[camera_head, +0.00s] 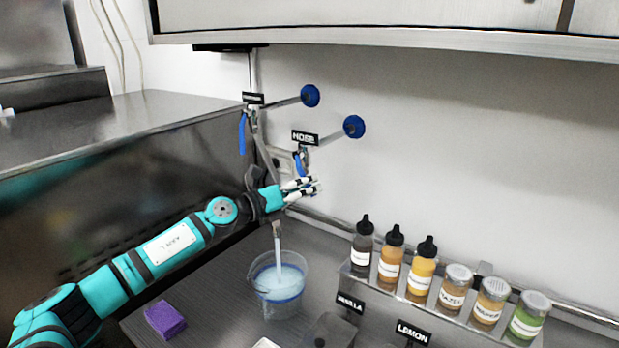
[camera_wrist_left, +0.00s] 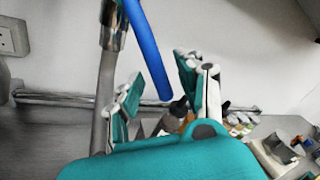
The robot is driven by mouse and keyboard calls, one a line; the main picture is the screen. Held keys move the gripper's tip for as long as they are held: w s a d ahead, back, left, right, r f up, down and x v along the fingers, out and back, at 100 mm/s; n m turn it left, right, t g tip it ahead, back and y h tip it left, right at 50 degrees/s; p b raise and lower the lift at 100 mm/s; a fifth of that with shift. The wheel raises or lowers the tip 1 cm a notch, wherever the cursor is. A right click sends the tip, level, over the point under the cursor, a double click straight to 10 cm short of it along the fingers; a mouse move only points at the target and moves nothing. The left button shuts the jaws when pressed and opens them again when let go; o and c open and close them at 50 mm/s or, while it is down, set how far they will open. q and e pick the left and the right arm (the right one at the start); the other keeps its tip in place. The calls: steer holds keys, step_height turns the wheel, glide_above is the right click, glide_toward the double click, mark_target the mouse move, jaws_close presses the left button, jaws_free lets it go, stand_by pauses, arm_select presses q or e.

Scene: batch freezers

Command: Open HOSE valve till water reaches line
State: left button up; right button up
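The HOSE label (camera_head: 305,137) marks a valve on the wall with a blue lever handle (camera_head: 299,163) hanging down. My left gripper (camera_head: 308,187) is just below that handle. In the left wrist view the blue handle (camera_wrist_left: 148,50) reaches down between the spread fingers of my left gripper (camera_wrist_left: 158,82); I cannot tell whether it touches them. A clear container (camera_head: 279,284) stands below, with a pale stream (camera_head: 277,243) from a spout entering it. It holds bluish water and has a blue line around it; the exact level against the line is unclear. My right gripper is out of view.
A second valve with a blue handle (camera_head: 242,134) hangs to the left. A rack (camera_head: 372,292) of several bottles and jars stands at the right. A purple sponge (camera_head: 165,319) lies on the counter at front left. A steel cabinet (camera_head: 150,130) is behind my left arm.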

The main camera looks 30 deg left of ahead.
arm_select(q)
steer(key=shift+w+d, duration=0.25)
steer(key=shift+w, duration=0.2)
jaws_close()
steer(key=shift+w+f, duration=0.15)
steer(key=shift+w, duration=0.05)
